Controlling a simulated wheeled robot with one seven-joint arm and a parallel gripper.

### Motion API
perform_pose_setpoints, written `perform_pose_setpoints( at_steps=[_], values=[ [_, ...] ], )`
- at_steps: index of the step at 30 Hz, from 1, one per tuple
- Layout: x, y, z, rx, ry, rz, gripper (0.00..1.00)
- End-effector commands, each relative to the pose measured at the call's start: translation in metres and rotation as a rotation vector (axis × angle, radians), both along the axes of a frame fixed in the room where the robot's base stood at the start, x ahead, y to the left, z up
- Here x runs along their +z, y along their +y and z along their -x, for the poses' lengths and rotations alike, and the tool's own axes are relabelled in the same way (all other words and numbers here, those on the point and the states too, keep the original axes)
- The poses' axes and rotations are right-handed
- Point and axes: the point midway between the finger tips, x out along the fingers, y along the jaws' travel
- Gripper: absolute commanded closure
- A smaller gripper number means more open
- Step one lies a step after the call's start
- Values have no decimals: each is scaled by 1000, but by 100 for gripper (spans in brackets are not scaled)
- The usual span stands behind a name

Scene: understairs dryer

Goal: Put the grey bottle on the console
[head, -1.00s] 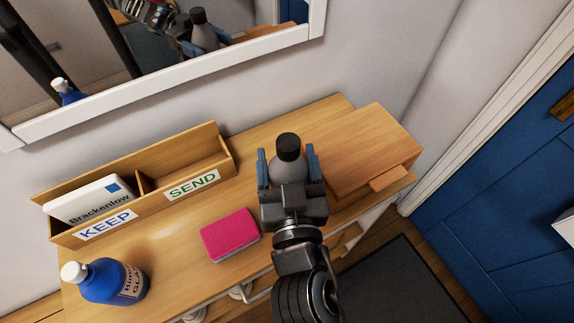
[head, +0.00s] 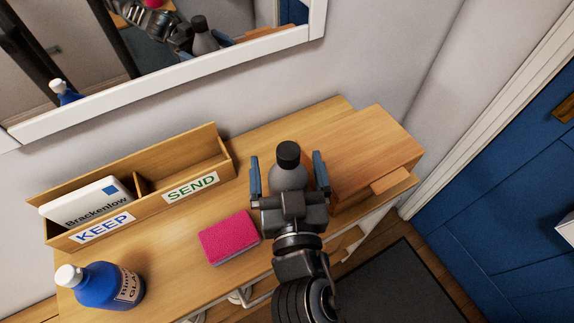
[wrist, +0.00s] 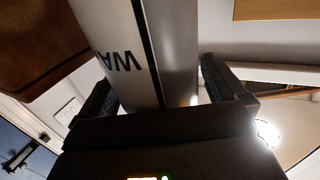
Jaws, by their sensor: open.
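The grey bottle (head: 288,172) with a black cap stands on the wooden console (head: 178,252), left of the wooden box. My gripper (head: 289,178) is open around it, with one blue-grey finger on each side and a gap showing between the fingers and the bottle. In the wrist view the bottle (wrist: 150,50) rises between the two dark fingers, with part of its lettering showing. The bottle's base is hidden behind my gripper in the head view.
A pink sponge (head: 229,238) and a blue bottle (head: 103,286) are on the console to the left. A letter rack (head: 190,186) with a white card stands behind. The wooden box (head: 365,150) is close on the right. A mirror (head: 170,85) hangs above.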

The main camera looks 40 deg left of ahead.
Motion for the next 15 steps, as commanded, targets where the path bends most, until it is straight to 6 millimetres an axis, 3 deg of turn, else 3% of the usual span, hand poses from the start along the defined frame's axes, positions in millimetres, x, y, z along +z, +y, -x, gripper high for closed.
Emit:
perform_pose_setpoints(
  at_steps=[5,15],
  values=[
    [2,-2,2,0,0,1,2],
    [-1,-48,46,-3,1,1,2]
  ],
)
